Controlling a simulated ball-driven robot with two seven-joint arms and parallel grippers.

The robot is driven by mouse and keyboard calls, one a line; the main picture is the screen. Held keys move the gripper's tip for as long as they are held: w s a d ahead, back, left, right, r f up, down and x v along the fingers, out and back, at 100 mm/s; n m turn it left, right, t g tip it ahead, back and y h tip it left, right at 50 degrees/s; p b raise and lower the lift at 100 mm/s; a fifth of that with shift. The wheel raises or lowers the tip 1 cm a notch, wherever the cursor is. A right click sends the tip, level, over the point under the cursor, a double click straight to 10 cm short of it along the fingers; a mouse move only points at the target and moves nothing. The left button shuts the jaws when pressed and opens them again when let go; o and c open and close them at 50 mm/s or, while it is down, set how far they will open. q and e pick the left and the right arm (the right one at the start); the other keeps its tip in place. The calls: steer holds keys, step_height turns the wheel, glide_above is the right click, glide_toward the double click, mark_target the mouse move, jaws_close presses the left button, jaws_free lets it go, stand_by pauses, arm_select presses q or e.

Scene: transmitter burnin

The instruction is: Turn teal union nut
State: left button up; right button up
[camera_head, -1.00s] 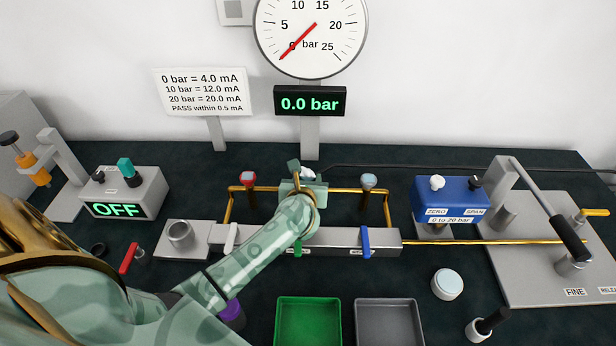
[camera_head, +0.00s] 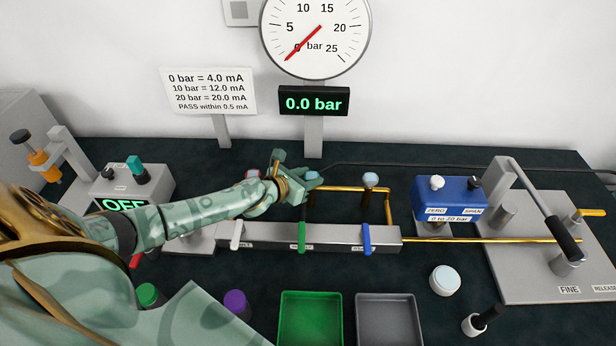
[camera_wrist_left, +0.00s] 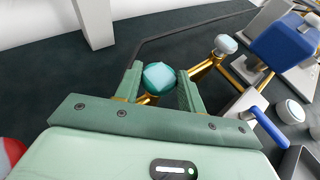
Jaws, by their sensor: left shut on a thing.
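The teal union nut (camera_wrist_left: 158,78) sits between the two fingers of my left gripper (camera_wrist_left: 160,88) in the left wrist view, on the brass pipe. In the head view a bit of the nut (camera_head: 313,175) shows beside my left gripper (camera_head: 298,176), which is at the back pipe run above the manifold. My left gripper is shut on the nut. The fingers hide its sides. My right gripper is not in view.
The manifold (camera_head: 335,236) carries white, green and blue levers. A blue transmitter (camera_head: 449,202) stands further right. The gauge display (camera_head: 314,102) reads 0.0 bar.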

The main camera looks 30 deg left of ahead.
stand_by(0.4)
arm_select(q)
steer(key=o, duration=1)
steer(key=shift+c, duration=0.2)
steer(key=p+v, duration=0.2)
steer(key=v, duration=1.4)
steer(key=shift+r+p, duration=0.2)
steer(key=shift+p, duration=0.15)
steer(key=shift+a, duration=0.1)
